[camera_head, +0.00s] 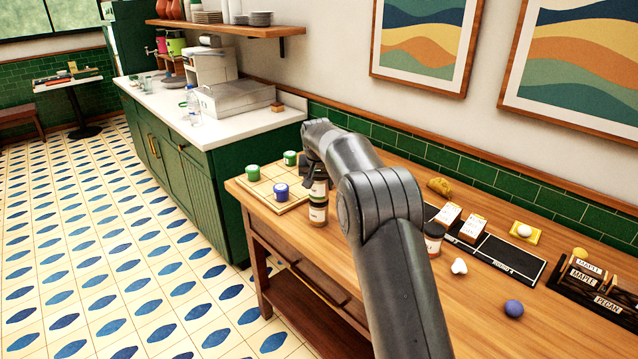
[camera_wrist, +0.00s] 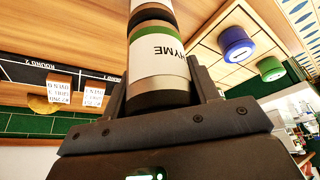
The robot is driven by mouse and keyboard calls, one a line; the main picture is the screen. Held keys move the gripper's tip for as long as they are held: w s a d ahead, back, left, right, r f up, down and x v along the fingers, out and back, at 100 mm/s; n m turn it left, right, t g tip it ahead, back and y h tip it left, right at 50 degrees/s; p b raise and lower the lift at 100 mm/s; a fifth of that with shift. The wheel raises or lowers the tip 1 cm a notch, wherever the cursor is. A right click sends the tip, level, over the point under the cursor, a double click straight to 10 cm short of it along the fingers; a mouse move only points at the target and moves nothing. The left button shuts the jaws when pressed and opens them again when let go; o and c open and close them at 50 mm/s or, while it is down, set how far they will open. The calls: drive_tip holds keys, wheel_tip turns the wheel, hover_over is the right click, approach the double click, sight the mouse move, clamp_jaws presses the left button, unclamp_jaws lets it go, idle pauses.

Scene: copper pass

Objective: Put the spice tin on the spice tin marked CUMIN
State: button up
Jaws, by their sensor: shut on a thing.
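A spice tin with a green band and a label ending in HYME (camera_wrist: 160,68) is between the two fingers of my gripper (camera_wrist: 160,95), which is shut on it. The tin also shows in the head view (camera_head: 319,187), upright. Directly under it stands another spice tin (camera_head: 317,213) on the wooden table; its dark lid and pale body (camera_wrist: 150,8) show beyond the held tin in the wrist view. The two look lined up. I cannot tell whether they touch. The lower tin's label is too small to read. My arm partly hides the gripper in the head view.
A wooden board (camera_head: 262,188) with green and blue pieces lies close left of the tins. Another jar (camera_head: 433,238), cards (camera_head: 447,215), a black mat (camera_head: 512,258), a white heart-shaped thing (camera_head: 459,266) and a blue ball (camera_head: 513,308) lie to the right.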

drive_tip(key=shift+f, duration=0.15)
drive_tip(key=o, duration=1.1)
drive_tip(key=v, duration=1.2)
drive_tip(key=shift+s, duration=0.1)
drive_tip(key=s+d+r, duration=0.3)
drive_tip(key=s+d, duration=0.2)
drive_tip(key=s, duration=0.3)
drive_tip(key=s+d+r, duration=0.3)
drive_tip(key=s+d, duration=0.1)
drive_tip(key=s, duration=0.4)
drive_tip(key=s+d+r, duration=0.3)
drive_tip(key=s+d, duration=0.2)
drive_tip(key=s, duration=0.4)
drive_tip(key=shift+t, duration=0.6)
drive_tip(key=s+d+f, duration=0.1)
drive_tip(key=s+f, duration=0.2)
drive_tip(key=s, duration=0.4)
drive_tip(key=s+d+f, duration=0.2)
drive_tip(key=s+f, duration=0.2)
drive_tip(key=s, duration=0.4)
drive_tip(key=s+d+f, duration=0.2)
drive_tip(key=s+f, duration=0.1)
drive_tip(key=s, duration=0.5)
drive_tip(key=shift+s+f, duration=0.15)
drive_tip(key=shift+f, duration=0.1)
